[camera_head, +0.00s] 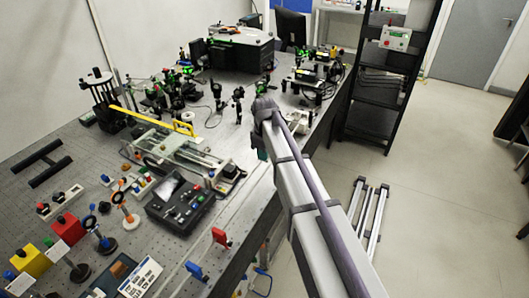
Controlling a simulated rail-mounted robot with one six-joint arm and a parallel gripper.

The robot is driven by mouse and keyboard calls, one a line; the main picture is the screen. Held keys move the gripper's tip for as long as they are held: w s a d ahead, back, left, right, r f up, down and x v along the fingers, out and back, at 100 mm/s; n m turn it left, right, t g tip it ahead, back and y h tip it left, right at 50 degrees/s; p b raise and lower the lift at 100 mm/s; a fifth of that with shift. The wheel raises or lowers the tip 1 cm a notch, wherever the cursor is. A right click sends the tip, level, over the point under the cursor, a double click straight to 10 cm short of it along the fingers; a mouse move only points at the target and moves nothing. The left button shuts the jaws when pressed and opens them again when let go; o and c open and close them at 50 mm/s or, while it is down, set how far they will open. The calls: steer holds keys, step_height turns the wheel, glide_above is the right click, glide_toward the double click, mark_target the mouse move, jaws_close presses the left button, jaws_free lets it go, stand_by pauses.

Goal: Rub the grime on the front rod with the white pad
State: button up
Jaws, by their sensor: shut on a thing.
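My gripper is hidden; my arm reaches in from the lower right and its bend blocks the view beyond it. I cannot see the white pad. A frame with pale parallel rods (185,153) stands on the bench, left of my arm. It may hold the front rod, but I cannot tell which rod that is. Any grime is too small to make out.
The perforated bench (85,150) carries many optics. A black control box (180,203) stands in front of the rod frame, and a yellow bar (150,121) behind it. Red (221,237) and blue (194,270) clamps stand near the front edge. A black shelf rack (375,110) stands right.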

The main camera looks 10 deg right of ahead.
step_height(320, 180, up, 3)
steer(key=p, duration=0.3)
steer(key=shift+r, duration=0.1)
stand_by(0.3)
